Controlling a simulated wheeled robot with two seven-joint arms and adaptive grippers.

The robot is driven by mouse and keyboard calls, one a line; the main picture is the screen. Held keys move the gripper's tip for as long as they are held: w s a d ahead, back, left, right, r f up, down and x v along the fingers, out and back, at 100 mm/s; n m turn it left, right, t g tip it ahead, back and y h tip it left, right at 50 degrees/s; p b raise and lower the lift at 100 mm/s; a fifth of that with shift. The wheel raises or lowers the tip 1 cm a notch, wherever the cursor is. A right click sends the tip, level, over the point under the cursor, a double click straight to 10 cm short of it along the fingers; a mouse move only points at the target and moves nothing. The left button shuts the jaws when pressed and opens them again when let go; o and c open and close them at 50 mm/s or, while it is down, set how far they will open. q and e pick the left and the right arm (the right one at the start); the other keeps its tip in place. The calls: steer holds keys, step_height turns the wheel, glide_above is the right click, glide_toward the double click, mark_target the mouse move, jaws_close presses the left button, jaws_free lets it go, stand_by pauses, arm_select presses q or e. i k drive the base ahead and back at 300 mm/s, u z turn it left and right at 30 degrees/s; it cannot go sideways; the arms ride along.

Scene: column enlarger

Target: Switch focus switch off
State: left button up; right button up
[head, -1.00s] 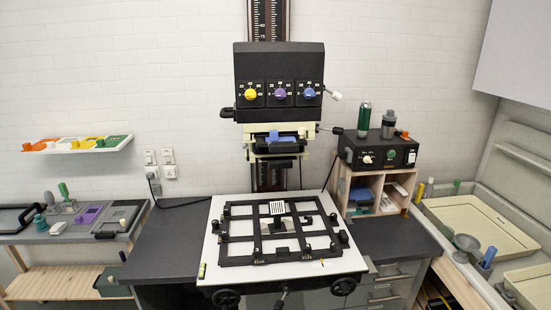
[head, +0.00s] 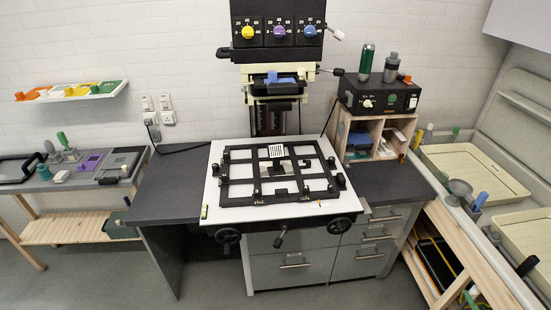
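A black control box (head: 380,95) stands on the small wooden shelf to the right of the enlarger. Its front carries a white knob (head: 367,103), a green round part (head: 391,99) and small markings. An orange-red part (head: 407,79) shows at its top right. Which of these parts is the focus switch, and its position, I cannot tell at this size. The enlarger head (head: 278,38) has yellow, purple and blue dials. Neither of my grippers is in the head view.
A green can (head: 366,62) and a grey bottle (head: 391,67) stand on the control box. The white baseboard with a black frame easel (head: 278,172) fills the table's middle. Trays (head: 475,170) lie at the right. A side bench (head: 60,175) stands at the left.

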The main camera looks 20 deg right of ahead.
mark_target(412, 101)
steer(key=z, duration=1.9)
steer(key=i, duration=1.95)
steer(key=u, duration=1)
steer(key=i, duration=0.4)
steer(key=u, duration=0.2)
